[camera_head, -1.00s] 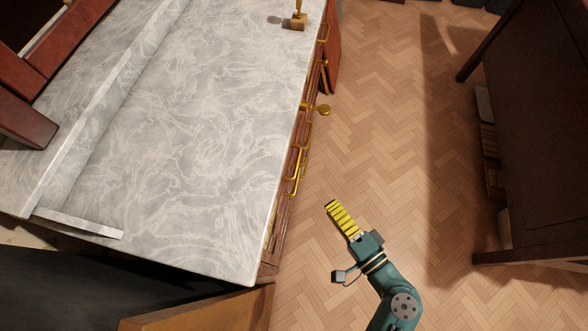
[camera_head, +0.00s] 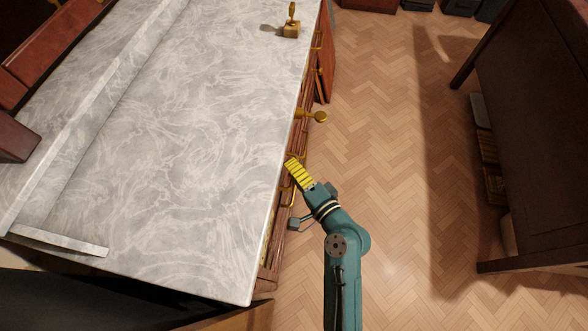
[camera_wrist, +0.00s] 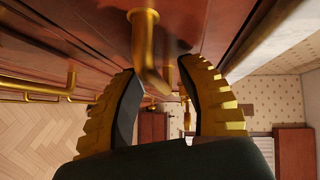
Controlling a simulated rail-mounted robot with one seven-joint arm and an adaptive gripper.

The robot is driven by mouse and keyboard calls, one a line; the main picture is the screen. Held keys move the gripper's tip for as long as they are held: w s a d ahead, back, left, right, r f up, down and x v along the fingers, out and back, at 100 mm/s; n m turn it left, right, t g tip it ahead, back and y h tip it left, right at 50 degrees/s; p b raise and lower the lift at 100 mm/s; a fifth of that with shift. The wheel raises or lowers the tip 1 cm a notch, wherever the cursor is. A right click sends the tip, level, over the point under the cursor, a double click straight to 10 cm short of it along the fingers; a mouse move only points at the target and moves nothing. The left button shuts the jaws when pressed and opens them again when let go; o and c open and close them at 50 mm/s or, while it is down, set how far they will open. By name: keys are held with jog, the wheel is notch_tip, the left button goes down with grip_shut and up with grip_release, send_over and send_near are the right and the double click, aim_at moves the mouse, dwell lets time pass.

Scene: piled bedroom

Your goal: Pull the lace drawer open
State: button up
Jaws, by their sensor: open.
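The drawers are in the red-brown wooden front (camera_head: 273,228) of a marble-topped cabinet. No label shows which one is the lace drawer. My gripper (camera_head: 292,163), with yellow ribbed fingers, is at this front beside brass bar handles (camera_head: 286,197). In the wrist view my gripper (camera_wrist: 158,72) is open, its two fingers apart. A curved brass handle (camera_wrist: 146,45) reaches down between the fingertips, and I cannot tell whether it touches either. Another brass handle (camera_wrist: 40,88) is at the left of that view. The drawer fronts are mostly hidden from above.
A round brass knob (camera_head: 318,117) juts out farther along the front. A small brass object (camera_head: 291,24) stands on the marble top (camera_head: 180,140). The parquet floor (camera_head: 385,150) is clear between the cabinet and the dark furniture (camera_head: 535,140) at right.

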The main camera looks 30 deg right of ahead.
jog(key=shift+o, duration=0.2)
grip_shut()
jog(key=shift+s, duration=0.1)
